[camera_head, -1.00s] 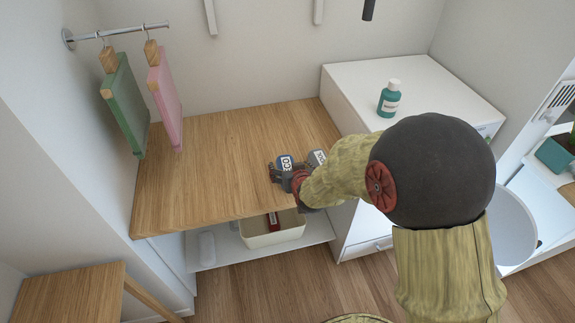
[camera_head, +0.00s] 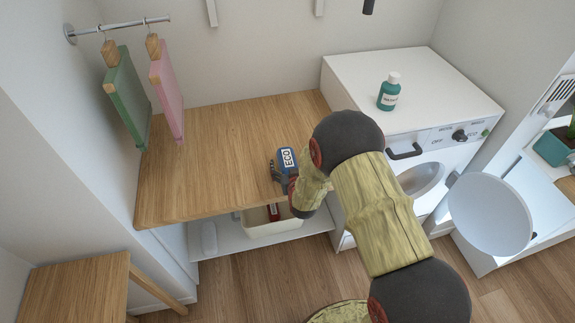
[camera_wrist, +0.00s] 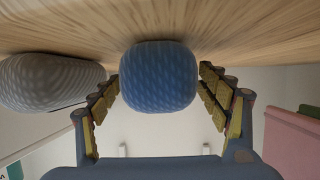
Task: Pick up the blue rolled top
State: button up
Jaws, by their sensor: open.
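The blue rolled top (camera_head: 287,157) lies near the front right of the wooden counter, with a white "ECO" label facing up. In the wrist view, the blue rolled top (camera_wrist: 158,77) sits between the spread fingers of my gripper (camera_wrist: 158,92). My gripper is open, with a finger on each side of the roll; I see small gaps, and no clear contact. In the head view, my gripper (camera_head: 278,175) is at the roll's near side, partly hidden by my arm. A grey rolled top (camera_wrist: 50,82) lies left of the blue one in the wrist view; my arm hides it in the head view.
The wooden counter (camera_head: 200,165) is clear on its left. Green (camera_head: 127,97) and pink (camera_head: 167,92) cloths hang from a rail. A white washer (camera_head: 350,80) with a teal bottle (camera_head: 389,92) on top stands at right, its round door (camera_head: 490,215) open. A bin (camera_head: 262,228) stands below.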

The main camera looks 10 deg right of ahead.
jog(key=shift+x, duration=0.8)
jog(key=shift+r, duration=0.1)
jog(key=c, duration=1.4)
jog(key=shift+o, duration=0.2)
jog(key=shift+r, duration=0.1)
